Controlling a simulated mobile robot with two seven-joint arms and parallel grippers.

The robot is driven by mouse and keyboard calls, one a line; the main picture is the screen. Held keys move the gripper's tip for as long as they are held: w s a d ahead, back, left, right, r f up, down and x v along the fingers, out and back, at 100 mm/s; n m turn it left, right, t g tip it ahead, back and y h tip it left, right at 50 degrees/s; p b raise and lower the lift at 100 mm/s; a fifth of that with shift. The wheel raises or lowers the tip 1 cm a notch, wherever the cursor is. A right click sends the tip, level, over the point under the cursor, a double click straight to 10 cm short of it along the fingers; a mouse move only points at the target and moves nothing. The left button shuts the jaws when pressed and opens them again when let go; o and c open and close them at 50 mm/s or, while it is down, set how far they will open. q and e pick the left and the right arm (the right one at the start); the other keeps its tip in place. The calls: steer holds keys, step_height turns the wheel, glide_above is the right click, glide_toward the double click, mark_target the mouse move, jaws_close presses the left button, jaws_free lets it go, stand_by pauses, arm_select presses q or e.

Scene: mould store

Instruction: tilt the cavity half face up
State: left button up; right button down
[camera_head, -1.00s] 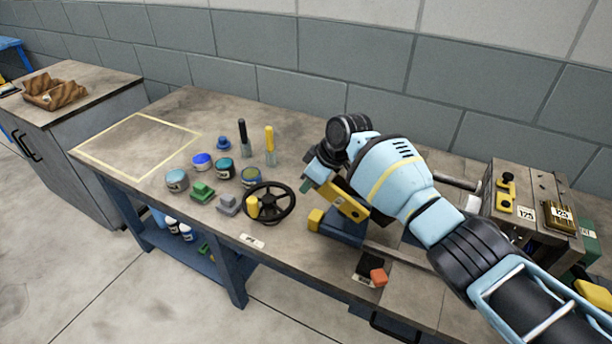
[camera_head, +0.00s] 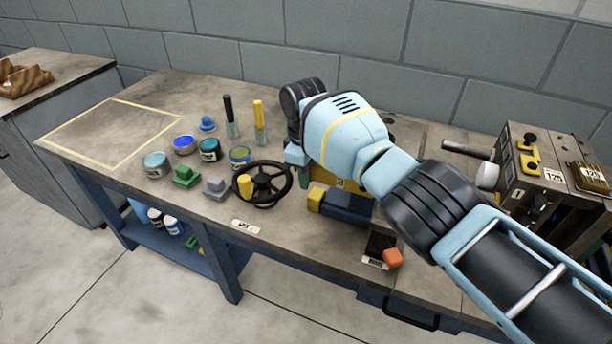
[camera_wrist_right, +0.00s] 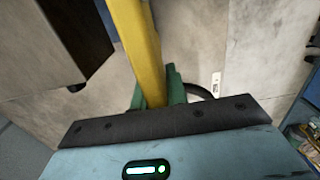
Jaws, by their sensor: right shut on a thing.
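My right gripper (camera_wrist_right: 158,92) is shut on a yellow bar (camera_wrist_right: 138,38), which runs between its green fingers in the right wrist view. In the head view my right arm hides most of this grip; a bit of yellow (camera_head: 325,177) shows below the wrist, beside a green finger. I cannot make out a cavity half for certain or tell how it is tilted. A metal mould block (camera_head: 540,165) with yellow fittings, number labels and projecting rods stands upright at the right of the bench. My left gripper is not in view.
A black handwheel (camera_head: 272,188) with a yellow knob stands just left of my wrist. A blue block (camera_head: 348,207) with a yellow end lies below it. Several paint pots, such as a teal one (camera_head: 157,166), stand further left. The taped square (camera_head: 105,128) is empty.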

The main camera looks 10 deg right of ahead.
steer(key=shift+s+d+f, duration=0.1)
steer(key=shift+s+f, duration=0.1)
steer(key=shift+f, duration=0.3)
steer(key=c, duration=1.4)
jaws_free()
steer(key=shift+w, duration=0.1)
steer(key=shift+r, duration=0.15)
steer(key=shift+r, duration=0.1)
steer(key=shift+r, duration=0.2)
steer(key=r, duration=0.6)
steer(key=shift+w+a+r+p, duration=0.1)
steer(key=shift+a+r+p, duration=0.1)
steer(key=shift+r+p, duration=0.15)
steer(key=shift+r, duration=0.25)
